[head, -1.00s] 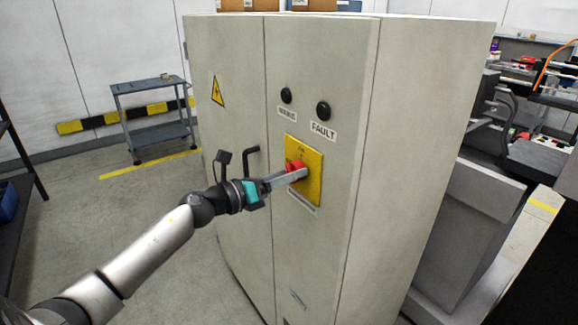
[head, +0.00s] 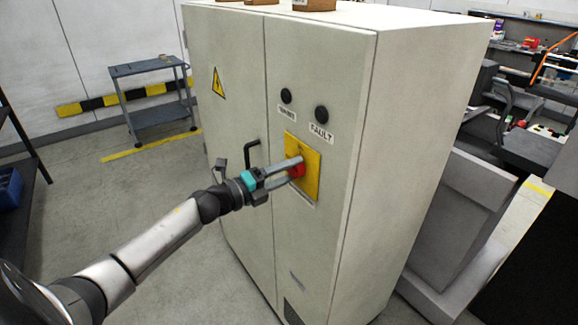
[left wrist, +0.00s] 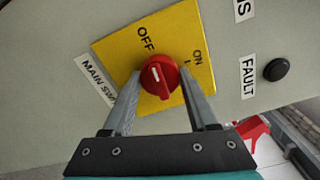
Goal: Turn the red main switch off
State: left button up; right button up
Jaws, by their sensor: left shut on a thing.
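The red main switch (head: 297,170) is a round knob on a yellow plate (head: 309,181) on the grey cabinet's front. In the left wrist view the knob (left wrist: 161,76) has a raised grip with a white mark, which seems to point up towards the OFF lettering (left wrist: 147,38). The ON lettering (left wrist: 197,57) lies to its right. My left gripper (head: 293,168) is shut on the knob, one finger on either side. The fingers cover part of the knob and plate. My right gripper is not in view.
The cabinet (head: 315,70) has a black door handle (head: 247,154) close beside my left gripper, and two black round fittings above the switch. A grey trolley (head: 150,95) stands behind at the left. Open floor (head: 150,230) lies left of the cabinet.

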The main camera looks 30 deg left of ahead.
pick_arm(q)
jog(key=shift+n, duration=0.5)
jog(key=o, duration=1.4)
jog(key=shift+s, duration=0.1)
jog(key=v, duration=1.5)
